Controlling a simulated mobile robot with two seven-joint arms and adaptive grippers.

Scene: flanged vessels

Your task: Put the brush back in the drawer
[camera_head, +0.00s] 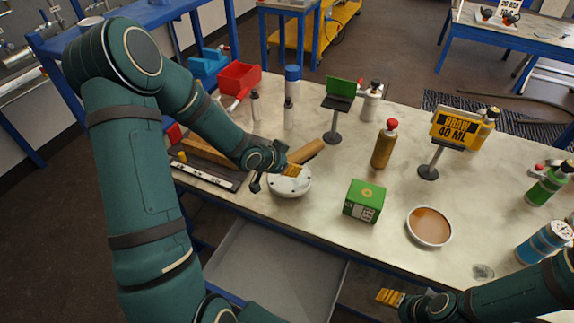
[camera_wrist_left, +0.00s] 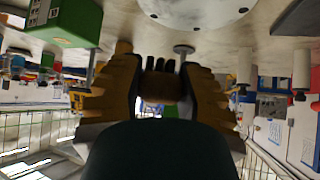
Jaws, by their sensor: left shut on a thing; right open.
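The brush shows as a wooden handle (camera_head: 307,151) in the head view, above the worktop. My left gripper (camera_head: 291,169) is shut on it. In the left wrist view the brown handle end (camera_wrist_left: 162,86) sits between the yellow fingers of the left gripper (camera_wrist_left: 158,90). My right gripper (camera_head: 390,297) is open and empty, low in front of the table, right of the drawer.
A white round flanged part (camera_head: 290,184) is just below the left gripper. A green box (camera_head: 364,201), an amber dish (camera_head: 429,227), a brown bottle (camera_head: 384,146) and a yellow sign (camera_head: 455,125) stand to the right. A dark tray (camera_head: 211,172) lies left.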

